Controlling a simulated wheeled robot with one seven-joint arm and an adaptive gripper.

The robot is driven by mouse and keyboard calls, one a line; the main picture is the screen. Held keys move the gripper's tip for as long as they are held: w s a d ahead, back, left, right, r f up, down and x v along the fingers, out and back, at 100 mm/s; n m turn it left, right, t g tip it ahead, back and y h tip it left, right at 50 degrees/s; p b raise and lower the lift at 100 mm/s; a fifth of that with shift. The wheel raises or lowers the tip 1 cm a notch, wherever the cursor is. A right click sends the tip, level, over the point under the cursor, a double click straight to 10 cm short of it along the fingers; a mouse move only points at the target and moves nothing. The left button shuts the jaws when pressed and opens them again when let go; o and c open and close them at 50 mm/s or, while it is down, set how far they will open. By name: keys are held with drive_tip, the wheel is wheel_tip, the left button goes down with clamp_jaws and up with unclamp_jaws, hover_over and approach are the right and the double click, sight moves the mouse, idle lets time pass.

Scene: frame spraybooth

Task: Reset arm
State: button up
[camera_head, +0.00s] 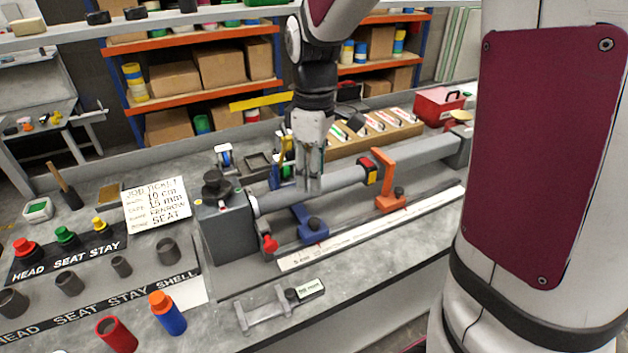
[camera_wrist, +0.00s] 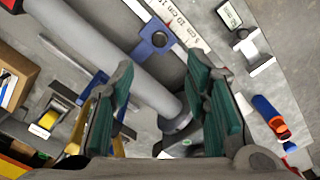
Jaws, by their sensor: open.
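My gripper (camera_head: 311,183) points down above the long grey tube (camera_head: 340,178) on the bench fixture. In the wrist view my gripper (camera_wrist: 158,72) shows two green-padded fingers spread apart, with nothing held between them. The tube (camera_wrist: 120,50) runs diagonally below and between the fingers there. I cannot tell the exact gap between fingertips and tube. In the head view the tube runs from the dark grey fixture block (camera_head: 228,228) at left to the far right end. A blue bracket (camera_head: 312,224) and an orange bracket (camera_head: 388,180) stand along it.
A white ruler strip (camera_head: 375,228) lies in front of the tube. A red toolbox (camera_head: 437,106) stands at back right. Shelves with boxes (camera_head: 220,66) are behind.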

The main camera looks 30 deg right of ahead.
idle(0.5)
drive_tip(key=s+a+r+m+t, duration=0.2)
drive_tip(key=s+r+m, duration=0.2)
drive_tip(key=s, duration=0.5)
drive_tip(key=s+a+r+m+t, duration=0.2)
drive_tip(key=s+r+m, duration=0.2)
drive_tip(key=s, duration=0.6)
drive_tip(key=shift+r+m+t, duration=0.15)
drive_tip(key=shift+m+t, duration=0.15)
drive_tip(key=shift+m, duration=0.2)
idle(1.2)
